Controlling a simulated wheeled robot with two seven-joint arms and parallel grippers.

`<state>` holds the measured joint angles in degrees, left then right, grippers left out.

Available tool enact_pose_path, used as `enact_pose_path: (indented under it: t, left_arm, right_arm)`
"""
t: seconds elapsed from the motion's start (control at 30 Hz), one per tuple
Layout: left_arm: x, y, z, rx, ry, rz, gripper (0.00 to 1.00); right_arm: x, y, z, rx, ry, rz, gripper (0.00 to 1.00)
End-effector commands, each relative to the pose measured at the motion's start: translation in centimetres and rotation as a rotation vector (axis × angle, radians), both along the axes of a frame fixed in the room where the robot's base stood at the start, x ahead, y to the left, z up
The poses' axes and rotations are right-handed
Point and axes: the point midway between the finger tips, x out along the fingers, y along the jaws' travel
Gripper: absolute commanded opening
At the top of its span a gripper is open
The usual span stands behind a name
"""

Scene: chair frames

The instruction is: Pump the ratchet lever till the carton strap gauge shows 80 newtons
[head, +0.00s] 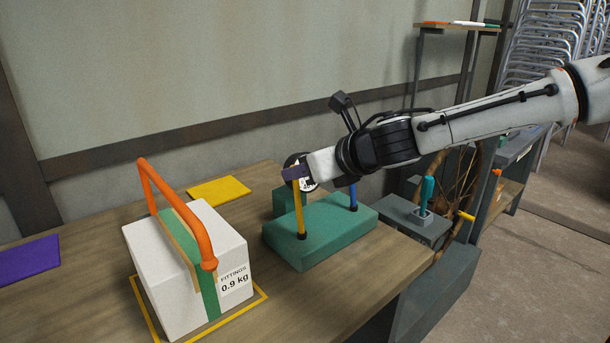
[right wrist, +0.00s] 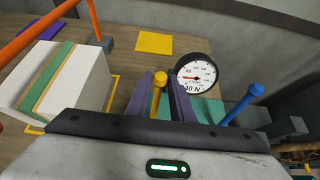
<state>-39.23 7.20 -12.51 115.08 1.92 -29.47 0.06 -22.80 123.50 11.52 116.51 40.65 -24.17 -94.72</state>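The white carton (head: 182,262), labelled "FITTINGS 0.9 kg", stands on the table with a green strap (head: 208,285) around it. A green ratchet base (head: 325,238) stands to its right, with a yellow lever (head: 300,212) and a blue lever (head: 353,195), both roughly upright. My right gripper (head: 297,174) is at the top of the yellow lever. In the right wrist view its purple fingers close on both sides of the yellow knob (right wrist: 160,79). The round gauge (right wrist: 196,74) shows a needle pointing left and text that looks like "40 N". My left gripper is out of view.
An orange handle (head: 154,187) arches over the carton, which stands within a yellow outline (head: 148,318). A yellow mat (head: 219,190) and a purple mat (head: 28,260) lie on the table. A teal-handled tool (head: 427,194) stands on a grey block at right.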

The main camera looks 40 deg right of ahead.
Motion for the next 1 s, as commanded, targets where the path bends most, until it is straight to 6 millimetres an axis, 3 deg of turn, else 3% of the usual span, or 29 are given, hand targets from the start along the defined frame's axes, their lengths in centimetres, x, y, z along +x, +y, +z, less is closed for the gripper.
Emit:
enact_pose_path:
  t: [0.17,0.63,1.0]
  left_arm:
    - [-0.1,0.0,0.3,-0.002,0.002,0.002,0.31]
    - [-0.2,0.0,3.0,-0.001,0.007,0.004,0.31]
    - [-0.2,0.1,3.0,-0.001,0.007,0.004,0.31]
  right_arm:
    - [-0.3,-0.1,0.5,-0.001,-0.007,0.000,0.07]
    - [-5.5,-0.5,0.4,0.000,-0.006,-0.002,0.07]
    - [-6.0,-0.5,0.0,-0.002,-0.005,-0.001,0.06]
